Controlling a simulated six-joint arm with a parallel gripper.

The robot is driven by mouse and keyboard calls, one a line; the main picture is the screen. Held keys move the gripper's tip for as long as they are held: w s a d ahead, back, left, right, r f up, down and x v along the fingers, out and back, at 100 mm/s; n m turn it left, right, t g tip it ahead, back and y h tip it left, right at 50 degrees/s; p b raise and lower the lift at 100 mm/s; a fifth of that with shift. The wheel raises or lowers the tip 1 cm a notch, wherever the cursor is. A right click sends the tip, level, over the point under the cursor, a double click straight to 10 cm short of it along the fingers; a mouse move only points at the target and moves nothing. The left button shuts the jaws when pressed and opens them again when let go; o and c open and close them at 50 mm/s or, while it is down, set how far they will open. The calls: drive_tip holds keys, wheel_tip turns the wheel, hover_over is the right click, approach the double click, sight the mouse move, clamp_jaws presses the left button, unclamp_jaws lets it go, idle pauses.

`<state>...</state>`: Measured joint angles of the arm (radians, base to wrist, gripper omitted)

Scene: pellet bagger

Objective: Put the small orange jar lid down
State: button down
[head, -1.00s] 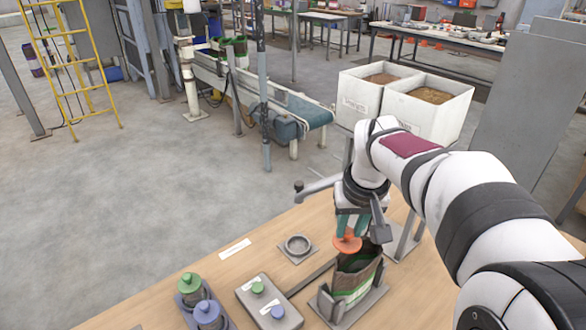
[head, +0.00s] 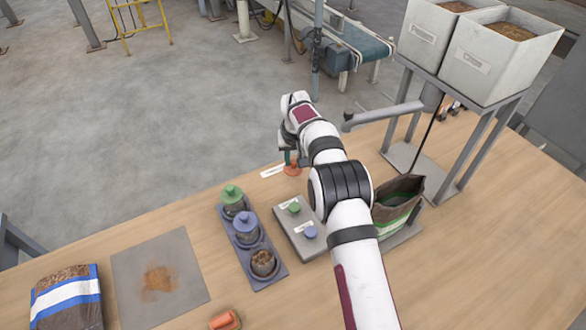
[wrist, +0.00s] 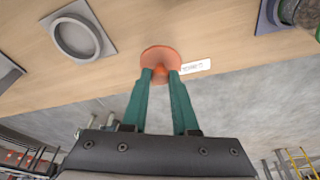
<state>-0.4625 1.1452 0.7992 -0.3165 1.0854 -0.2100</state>
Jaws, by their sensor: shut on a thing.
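The small orange jar lid (head: 292,170) is at the far edge of the wooden table, beside a white label strip (head: 271,172). My gripper (head: 290,160) points down and is shut on its knob. The wrist view shows the lid (wrist: 160,62) between the teal fingertips (wrist: 160,73), overlapping one end of the label (wrist: 196,67). I cannot tell whether the lid touches the table. A grey round ring dish (wrist: 76,38) on a square plate lies to the left in the wrist view; my arm seems to hide it in the head view.
A tray (head: 275,275) holds green-lidded (head: 233,198) and blue-lidded (head: 245,227) jars and an open jar (head: 263,263). A button box (head: 298,228), an open bag (head: 398,200) and a hopper stand (head: 470,155) are nearby. A grey mat (head: 190,262) lies left.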

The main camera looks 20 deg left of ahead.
sight(293, 165)
wheel_tip(293, 165, down, 4)
drive_tip(key=shift+a+f, duration=0.1)
drive_tip(key=shift+f, duration=0.1)
drive_tip(key=c, duration=0.7)
unclamp_jaws()
